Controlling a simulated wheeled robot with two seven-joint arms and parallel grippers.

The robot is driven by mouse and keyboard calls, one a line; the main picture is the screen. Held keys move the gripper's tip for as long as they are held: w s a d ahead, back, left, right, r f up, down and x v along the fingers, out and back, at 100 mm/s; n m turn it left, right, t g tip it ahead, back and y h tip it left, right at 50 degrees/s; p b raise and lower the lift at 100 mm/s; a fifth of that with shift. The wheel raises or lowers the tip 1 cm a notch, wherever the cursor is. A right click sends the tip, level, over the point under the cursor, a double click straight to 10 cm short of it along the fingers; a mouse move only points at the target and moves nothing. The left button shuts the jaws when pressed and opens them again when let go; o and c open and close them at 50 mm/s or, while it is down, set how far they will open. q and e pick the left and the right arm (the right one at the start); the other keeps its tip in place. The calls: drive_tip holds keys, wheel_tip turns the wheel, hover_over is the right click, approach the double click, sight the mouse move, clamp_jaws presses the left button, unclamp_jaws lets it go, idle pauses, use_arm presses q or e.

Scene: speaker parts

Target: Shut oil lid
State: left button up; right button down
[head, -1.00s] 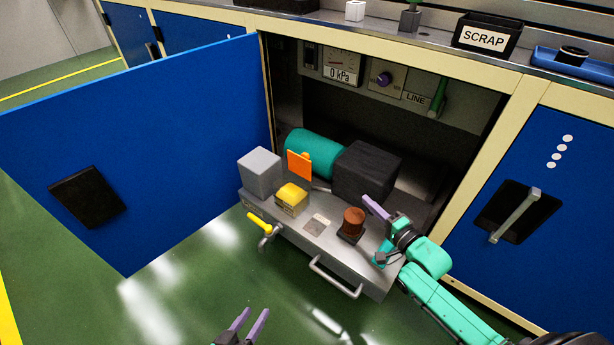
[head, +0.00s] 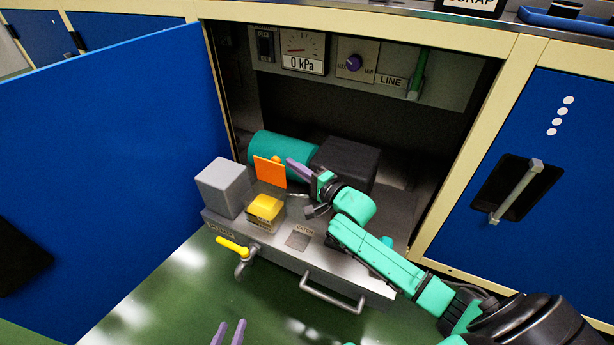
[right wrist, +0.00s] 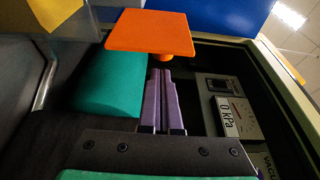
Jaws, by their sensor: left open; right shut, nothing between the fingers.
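An orange square plate (head: 270,172), which looks like the oil lid, stands upright behind a yellow block (head: 265,208) on the grey pull-out tray. In the right wrist view the orange plate (right wrist: 148,31) shows near the top, with a round orange knob on its rear face. My right gripper (head: 291,164) is shut and empty, its purple fingers just right of and behind the plate. In the right wrist view its fingertips (right wrist: 160,73) are close to the knob; I cannot tell whether they touch. My left gripper (head: 228,332) is open and empty at the bottom, low in front of the tray.
A teal cylinder (head: 283,147) and black box (head: 346,163) lie behind the plate. A grey box (head: 225,186) stands left of it. The tray front has a yellow-handled tap (head: 233,247) and bar handle (head: 331,297). The blue door (head: 120,150) stands open at left.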

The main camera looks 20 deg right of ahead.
drive_tip(key=shift+s+a, duration=1)
drive_tip(key=shift+a, duration=0.05)
